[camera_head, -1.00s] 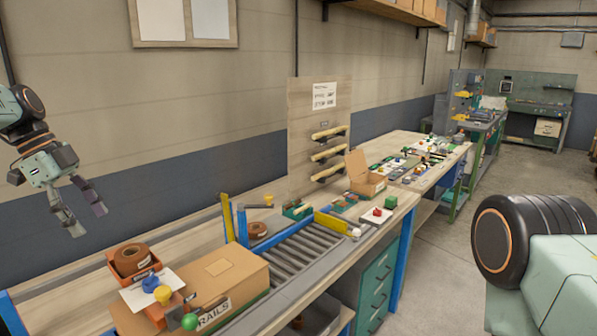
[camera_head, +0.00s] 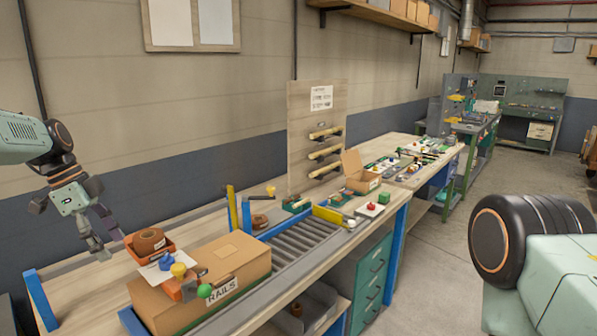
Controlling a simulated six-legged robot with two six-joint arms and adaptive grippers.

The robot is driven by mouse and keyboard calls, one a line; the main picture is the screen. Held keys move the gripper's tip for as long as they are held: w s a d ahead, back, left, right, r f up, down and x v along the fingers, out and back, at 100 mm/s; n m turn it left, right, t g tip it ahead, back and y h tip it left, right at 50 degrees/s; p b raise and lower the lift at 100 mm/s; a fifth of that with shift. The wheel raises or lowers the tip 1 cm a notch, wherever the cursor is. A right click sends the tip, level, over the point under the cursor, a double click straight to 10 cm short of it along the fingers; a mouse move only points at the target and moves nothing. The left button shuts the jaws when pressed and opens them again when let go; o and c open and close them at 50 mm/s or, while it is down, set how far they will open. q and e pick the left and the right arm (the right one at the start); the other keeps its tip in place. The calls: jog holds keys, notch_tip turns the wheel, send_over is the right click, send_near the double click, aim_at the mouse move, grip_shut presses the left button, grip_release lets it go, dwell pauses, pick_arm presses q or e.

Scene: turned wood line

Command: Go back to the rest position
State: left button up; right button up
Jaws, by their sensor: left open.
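My left gripper (camera_head: 105,238) is open and empty at the left of the head view. Its fingers point down and it hangs near the left end of the workbench (camera_head: 75,285), just left of an orange tray (camera_head: 150,249) that holds a brown roll. I cannot tell its exact height above the bench. The arm comes in from the left edge. My right gripper is not in view; only a part of my own body shows at the lower right.
A wooden board (camera_head: 316,135) with rails stands at the back. A small open box (camera_head: 360,178) stands farther along. The floor (camera_head: 440,255) on the right is clear.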

pick_arm(q)
jog(key=s+d+f+n+y, duration=0.1)
jog(key=d+f+n, duration=0.4)
jog(key=f, duration=1)
jog(key=s+d+f+n+y, duration=0.15)
jog(key=s+d+f, duration=0.35)
jog(key=s+f, duration=0.5)
jog(key=s+d+f+n+y, duration=0.1)
jog(key=s+d+f+n, duration=0.2)
jog(key=s, duration=0.4)
jog(key=s+d+f+n, duration=0.2)
jog(key=s+f, duration=0.4)
jog(key=s, duration=0.1)
jog(key=s+d+r+n, duration=0.2)
jog(key=s+n, duration=0.3)
jog(key=s, duration=1.1)
notch_tip(320, 180, down, 22)
jog(key=w+b, duration=0.1)
jog(key=b, duration=2.1)
jog(key=shift+m, duration=0.35)
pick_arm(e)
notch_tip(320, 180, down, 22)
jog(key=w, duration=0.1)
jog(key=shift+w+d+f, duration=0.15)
pick_arm(q)
jog(key=shift+a+y, duration=0.15)
jog(key=shift+y, duration=0.1)
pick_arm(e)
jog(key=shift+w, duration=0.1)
